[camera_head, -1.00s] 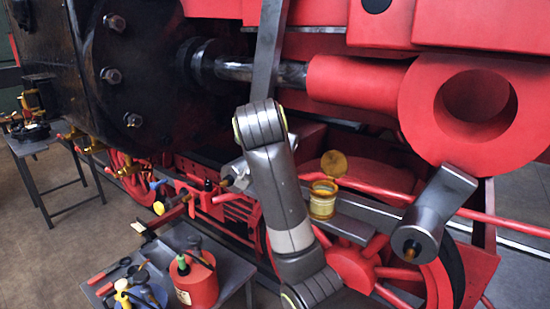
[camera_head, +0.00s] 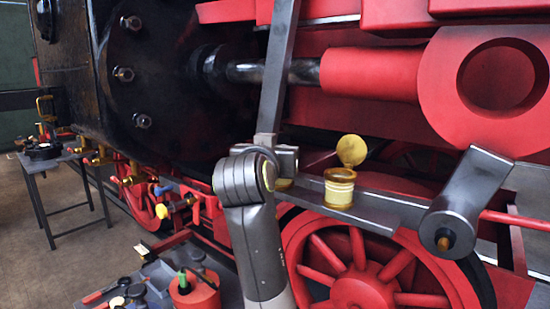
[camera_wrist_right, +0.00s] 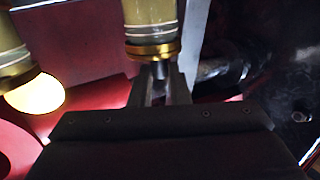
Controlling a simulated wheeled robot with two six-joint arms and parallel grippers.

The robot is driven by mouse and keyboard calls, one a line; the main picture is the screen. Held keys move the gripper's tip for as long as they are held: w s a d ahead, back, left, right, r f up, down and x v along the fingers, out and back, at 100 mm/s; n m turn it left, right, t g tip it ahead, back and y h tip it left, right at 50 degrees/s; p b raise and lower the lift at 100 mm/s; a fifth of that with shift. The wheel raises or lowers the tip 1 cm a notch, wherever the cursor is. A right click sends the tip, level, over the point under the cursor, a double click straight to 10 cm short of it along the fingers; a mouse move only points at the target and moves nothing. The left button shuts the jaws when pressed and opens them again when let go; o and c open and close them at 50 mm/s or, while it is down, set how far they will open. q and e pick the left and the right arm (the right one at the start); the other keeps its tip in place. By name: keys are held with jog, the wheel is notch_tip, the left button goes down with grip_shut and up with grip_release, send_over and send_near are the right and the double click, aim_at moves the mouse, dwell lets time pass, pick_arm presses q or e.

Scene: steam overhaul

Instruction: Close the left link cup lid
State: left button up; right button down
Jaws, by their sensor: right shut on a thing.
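A brass-and-cream cup (camera_head: 339,190) stands on the grey link bar in the head view, its round brass lid (camera_head: 352,150) raised. Left of it, a small yellow part (camera_head: 284,183) shows beside my arm; the rest is hidden. In the right wrist view, my right gripper (camera_wrist_right: 158,82) is shut on a dark knob (camera_wrist_right: 158,70) at the brass-capped end of one cup (camera_wrist_right: 150,15). That brass cap looks flat against the cup. A second cup (camera_wrist_right: 12,50) is at the left with a bright open lid (camera_wrist_right: 35,92). My left gripper is out of view.
A red wheel (camera_head: 362,290) and grey crank (camera_head: 468,202) lie right of my arm. A sloping grey bar (camera_head: 277,70) passes above it. A tool table with a red can (camera_head: 195,296) stands lower left. Open floor lies farther left.

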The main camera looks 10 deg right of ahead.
dwell(0.4)
jog(key=c, duration=1.4)
grip_release()
jog(key=shift+o, duration=0.2)
jog(key=b+v, duration=1.4)
jog(key=v, duration=0.3)
jog(key=shift+s+b, duration=0.2)
jog(key=shift+b, duration=0.15)
jog(key=shift+a+f, duration=0.1)
jog(key=shift+f, duration=0.05)
